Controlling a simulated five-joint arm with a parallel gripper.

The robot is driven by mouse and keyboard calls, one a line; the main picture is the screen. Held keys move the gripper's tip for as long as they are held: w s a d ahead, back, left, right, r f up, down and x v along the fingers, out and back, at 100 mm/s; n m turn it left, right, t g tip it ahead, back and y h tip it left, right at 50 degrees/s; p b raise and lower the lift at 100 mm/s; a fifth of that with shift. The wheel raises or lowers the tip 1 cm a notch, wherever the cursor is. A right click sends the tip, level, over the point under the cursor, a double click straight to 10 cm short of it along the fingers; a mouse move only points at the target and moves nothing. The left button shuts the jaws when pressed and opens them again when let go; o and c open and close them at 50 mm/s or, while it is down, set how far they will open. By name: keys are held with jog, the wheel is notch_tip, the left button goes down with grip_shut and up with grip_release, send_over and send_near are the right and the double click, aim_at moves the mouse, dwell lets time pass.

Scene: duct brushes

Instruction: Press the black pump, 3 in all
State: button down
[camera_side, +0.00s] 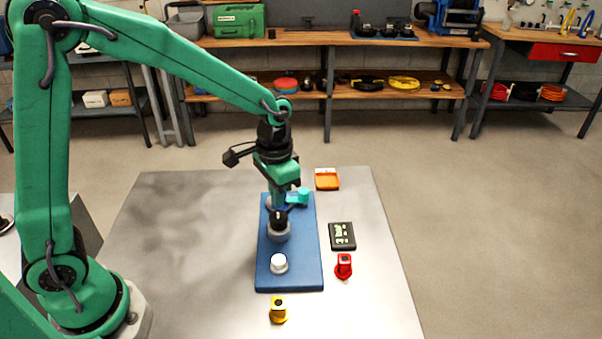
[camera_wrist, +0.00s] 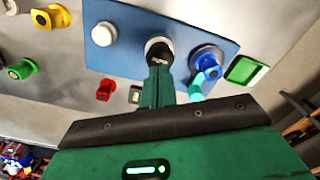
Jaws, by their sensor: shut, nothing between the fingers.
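A blue board (camera_side: 309,262) lies on the metal table and bears a row of pumps. The black pump (camera_side: 279,223), with a grey collar, is in the middle of the row. My gripper (camera_side: 278,205) is shut and empty, pointing down at the black pump's top. In the wrist view its fingertips (camera_wrist: 158,68) overlap the black pump (camera_wrist: 158,46) and hide part of it. I cannot tell whether they touch.
Right of the board are an orange-and-white item (camera_side: 327,179), a dark box with pale green marks (camera_side: 342,236) and a red piece (camera_side: 344,265). A yellow piece (camera_side: 278,309) stands in front of the board. The table's left side is clear.

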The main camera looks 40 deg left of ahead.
jog(key=shift+r, duration=1.85)
jog(key=shift+s+a+r, duration=0.15)
jog(key=shift+r, duration=0.15)
jog(key=s+a+r+n+t, duration=0.1)
jog(key=s+a+r+t, duration=0.1)
jog(key=s+r, duration=0.3)
jog(key=s+a+r+n+t, duration=0.2)
jog(key=s+a+r+t, duration=0.1)
jog(key=s, duration=0.8)
jog(key=shift+a+r+t, duration=0.3)
jog(key=shift+a+r, duration=0.55)
jog(key=shift+a, duration=0.4)
